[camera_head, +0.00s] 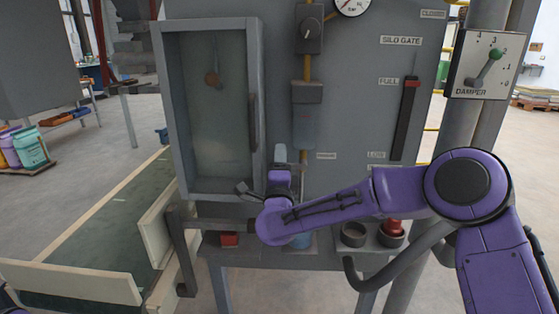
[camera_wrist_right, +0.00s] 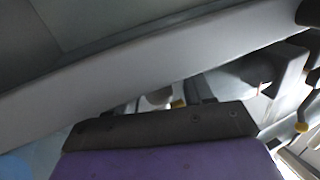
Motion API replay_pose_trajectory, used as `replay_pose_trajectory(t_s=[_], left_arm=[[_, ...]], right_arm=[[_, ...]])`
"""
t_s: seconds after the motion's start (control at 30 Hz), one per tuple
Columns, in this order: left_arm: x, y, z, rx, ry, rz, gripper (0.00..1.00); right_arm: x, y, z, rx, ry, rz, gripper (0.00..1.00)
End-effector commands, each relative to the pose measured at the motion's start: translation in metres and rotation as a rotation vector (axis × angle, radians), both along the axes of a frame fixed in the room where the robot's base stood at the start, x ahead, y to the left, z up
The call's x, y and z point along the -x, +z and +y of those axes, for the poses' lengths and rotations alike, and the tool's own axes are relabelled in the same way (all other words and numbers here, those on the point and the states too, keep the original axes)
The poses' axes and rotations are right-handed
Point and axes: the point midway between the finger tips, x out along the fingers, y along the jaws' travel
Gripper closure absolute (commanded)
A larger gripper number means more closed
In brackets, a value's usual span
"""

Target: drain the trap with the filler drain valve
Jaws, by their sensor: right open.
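The trap (camera_head: 305,128) is a grey-capped bowl with faint red marks on the vertical pipe of the grey filler cabinet, in the head view. The filler drain valve cannot be made out there; my right wrist and forearm cover the area below the trap. My right gripper (camera_head: 246,190) is open, in front of the cabinet, below and left of the trap, near the lower edge of the glazed door. I see nothing held in it. In the right wrist view, small yellow-tipped levers (camera_wrist_right: 301,127) show at the right edge; I cannot tell what they belong to. My left gripper is out of view.
The glazed door (camera_head: 208,110) stands left of the trap. A selector knob (camera_head: 311,27) sits above it. The silo gate slider (camera_head: 405,115) and damper lever (camera_head: 488,65) are to the right. A conveyor with pale guards (camera_head: 70,280) is lower left.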

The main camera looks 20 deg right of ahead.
Motion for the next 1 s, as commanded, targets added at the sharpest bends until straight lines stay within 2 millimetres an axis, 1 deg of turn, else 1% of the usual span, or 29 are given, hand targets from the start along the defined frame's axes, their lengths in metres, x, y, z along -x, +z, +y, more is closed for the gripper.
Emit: replay_pose_trajectory(t_s=[0.3,0.43,0.6,0.93,1.0], left_arm=[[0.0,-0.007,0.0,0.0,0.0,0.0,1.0],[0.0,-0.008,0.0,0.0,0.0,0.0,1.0],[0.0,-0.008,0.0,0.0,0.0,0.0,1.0],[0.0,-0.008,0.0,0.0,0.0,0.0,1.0],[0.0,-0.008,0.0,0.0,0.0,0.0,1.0]], right_arm=[[0.063,-0.023,0.025,0.004,0.003,0.001,0.48],[0.081,-0.029,0.032,0.002,0.002,0.0,0.48],[0.088,-0.032,0.033,0.0,-0.001,0.0,0.48],[0.088,-0.031,0.034,0.001,-0.002,0.001,0.48],[0.085,-0.033,0.038,0.041,0.012,0.025,0.48]])
